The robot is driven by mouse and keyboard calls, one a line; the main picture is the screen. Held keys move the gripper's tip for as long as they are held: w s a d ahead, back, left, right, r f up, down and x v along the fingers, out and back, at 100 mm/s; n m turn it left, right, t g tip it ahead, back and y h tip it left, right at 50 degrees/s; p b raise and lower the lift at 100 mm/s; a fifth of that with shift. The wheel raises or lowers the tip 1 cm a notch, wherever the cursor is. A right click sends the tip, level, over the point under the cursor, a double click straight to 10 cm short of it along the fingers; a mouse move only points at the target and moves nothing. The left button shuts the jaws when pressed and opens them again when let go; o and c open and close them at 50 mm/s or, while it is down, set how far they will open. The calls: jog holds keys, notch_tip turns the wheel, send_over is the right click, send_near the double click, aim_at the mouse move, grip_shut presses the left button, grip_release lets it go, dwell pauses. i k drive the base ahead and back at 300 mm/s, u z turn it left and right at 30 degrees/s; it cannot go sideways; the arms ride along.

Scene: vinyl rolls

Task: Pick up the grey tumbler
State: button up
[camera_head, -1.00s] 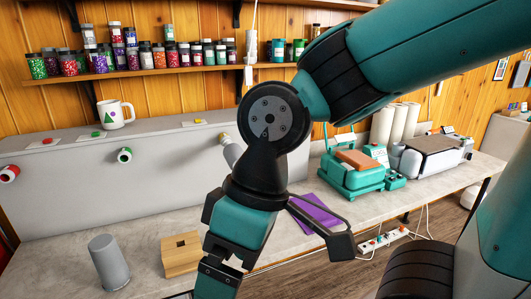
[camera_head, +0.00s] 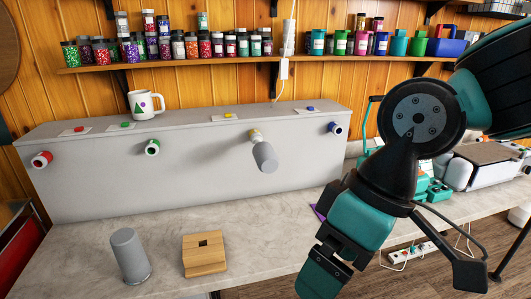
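A grey tumbler (camera_head: 130,256) stands upright on the counter at the lower left, beside a wooden block. A second grey cylinder (camera_head: 264,157), much like a tumbler, sits at the yellow-marked peg on the front of the grey box. My gripper (camera_head: 394,275) is at the lower right, pointing down, well to the right of the standing tumbler and apart from it. Its two fingers are spread wide, with nothing seen between them. The tip of the left finger is near the bottom edge of the picture.
The wooden block (camera_head: 204,257) with a square hole stands close right of the tumbler. The long grey box (camera_head: 200,180) behind bears a white mug (camera_head: 147,105) and coloured pegs. The counter (camera_head: 75,262) left of the tumbler is clear. Teal machines stand at the right.

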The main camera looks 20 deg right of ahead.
aim_at(135, 268)
jog(key=u, duration=0.35)
jog(key=i, duration=0.85)
jog(key=u, duration=1.9)
